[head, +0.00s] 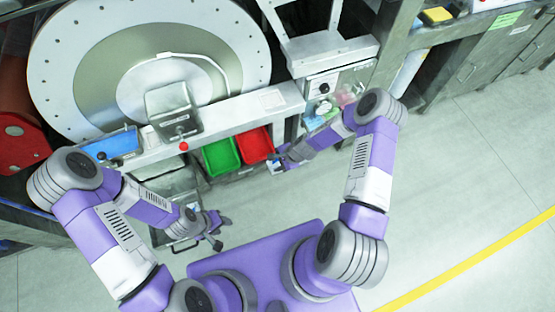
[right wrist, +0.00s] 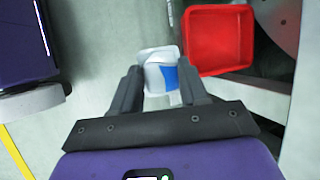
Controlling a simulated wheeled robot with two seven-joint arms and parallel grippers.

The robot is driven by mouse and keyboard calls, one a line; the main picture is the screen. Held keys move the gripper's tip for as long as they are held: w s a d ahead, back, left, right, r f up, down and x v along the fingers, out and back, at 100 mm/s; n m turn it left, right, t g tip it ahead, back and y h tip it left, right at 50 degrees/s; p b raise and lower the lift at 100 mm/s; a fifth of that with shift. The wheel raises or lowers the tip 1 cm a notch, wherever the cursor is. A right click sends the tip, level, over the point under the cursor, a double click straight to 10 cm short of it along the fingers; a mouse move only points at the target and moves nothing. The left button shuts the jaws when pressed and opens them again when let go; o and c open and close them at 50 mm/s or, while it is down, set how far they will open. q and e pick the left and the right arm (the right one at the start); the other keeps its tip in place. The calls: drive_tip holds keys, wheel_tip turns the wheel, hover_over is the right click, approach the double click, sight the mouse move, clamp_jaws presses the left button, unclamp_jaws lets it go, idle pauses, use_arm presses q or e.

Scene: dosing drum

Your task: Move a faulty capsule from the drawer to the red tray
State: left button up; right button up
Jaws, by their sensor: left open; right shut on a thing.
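My right gripper (head: 281,162) is shut on a white capsule with a blue patch (right wrist: 155,56). In the right wrist view the capsule sits between the fingertips of the right gripper (right wrist: 160,82), just left of the red tray (right wrist: 218,70). The part of the red tray's inside that shows there looks empty. In the head view the red tray (head: 257,146) hangs at the front of the machine, left of the right gripper. My left gripper (head: 223,232) is open and low, near a grey pulled-out drawer (head: 176,240), which my left arm partly hides. The drawer's contents cannot be made out.
A green tray (head: 221,155) stands left of the red one. The large white drum (head: 150,75) stands behind. The floor to the right (head: 450,180) is clear.

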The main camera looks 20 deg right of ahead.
drive_tip(key=shift+w+d+f, duration=0.15)
drive_tip(key=shift+w+f, duration=0.1)
drive_tip(key=shift+w, duration=0.05)
drive_tip(key=shift+w+a+f+b, duration=0.1)
drive_tip(key=shift+w+f+b, duration=1)
drive_tip(key=shift+w+b, duration=0.8)
drive_tip(key=shift+w+a+f+b, duration=0.1)
drive_tip(key=shift+w+f+b, duration=1.15)
drive_tip(key=shift+w, duration=1)
drive_tip(key=shift+w+a+f+b, duration=0.1)
drive_tip(key=shift+w+f+b, duration=0.8)
drive_tip(key=shift+w+b, duration=1.1)
drive_tip(key=shift+w, duration=0.1)
drive_tip(key=o, duration=0.7)
drive_tip(key=shift+d+r, duration=0.1)
drive_tip(key=shift+r, duration=0.05)
drive_tip(key=shift+p+v, duration=1.5)
drive_tip(key=shift+v, duration=2.2)
